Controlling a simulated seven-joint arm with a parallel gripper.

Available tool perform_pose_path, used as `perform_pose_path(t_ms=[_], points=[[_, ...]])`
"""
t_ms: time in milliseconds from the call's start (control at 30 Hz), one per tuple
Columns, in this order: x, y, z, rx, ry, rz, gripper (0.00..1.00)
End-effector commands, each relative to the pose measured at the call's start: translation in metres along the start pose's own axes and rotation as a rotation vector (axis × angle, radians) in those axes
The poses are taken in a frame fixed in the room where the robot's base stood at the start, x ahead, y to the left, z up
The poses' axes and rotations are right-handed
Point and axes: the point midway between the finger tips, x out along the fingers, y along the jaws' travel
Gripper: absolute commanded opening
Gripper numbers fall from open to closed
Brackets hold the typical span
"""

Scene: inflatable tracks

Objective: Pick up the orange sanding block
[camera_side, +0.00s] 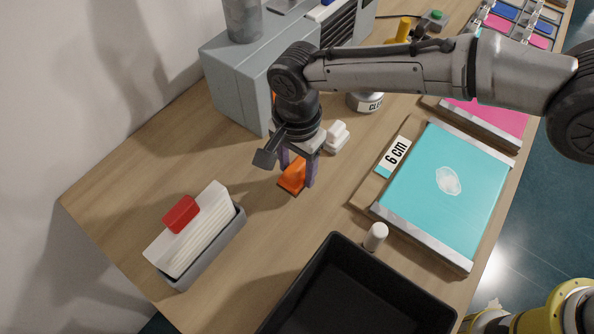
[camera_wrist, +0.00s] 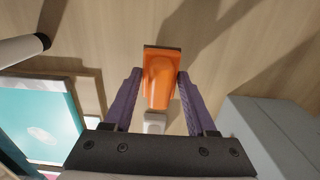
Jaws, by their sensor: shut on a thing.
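The orange sanding block (camera_side: 293,177) is on the wooden table near the middle of the side view, partly hidden by my gripper. In the wrist view the orange sanding block (camera_wrist: 160,80) lies between the two purple fingers, with a dark edge at its far end. My gripper (camera_side: 298,176) points down over it with a finger on each side. In the wrist view my gripper (camera_wrist: 158,88) is shut on the block's sides. I cannot tell whether the block is clear of the table.
A white object (camera_side: 337,137) stands close behind my gripper. A grey box (camera_side: 240,85) is at the back left. A grey holder (camera_side: 205,248) with white sheets and a red block is at front left. A black bin (camera_side: 360,295), a white cylinder (camera_side: 376,236) and a teal panel (camera_side: 445,188) are nearby.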

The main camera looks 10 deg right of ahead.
Motion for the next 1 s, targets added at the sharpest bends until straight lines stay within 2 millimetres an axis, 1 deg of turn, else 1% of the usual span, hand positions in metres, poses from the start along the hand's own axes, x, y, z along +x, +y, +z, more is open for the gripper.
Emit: perform_pose_path(t_ms=[33,167,333,500,700,833,1000], points=[[-0.011,0.0,0.0,0.0,0.0,-0.005,0.0],[-0.032,0.02,-0.002,0.0,0.0,-0.005,0.0],[-0.069,0.051,-0.006,0.0,0.0,-0.005,0.0],[-0.083,0.086,-0.01,0.0,0.0,-0.001,0.0],[-0.096,0.117,-0.013,0.0,0.0,-0.002,0.0],[-0.102,0.13,-0.015,0.0,0.0,-0.001,0.0],[-0.105,0.138,-0.016,0.0,0.0,-0.001,0.0]])
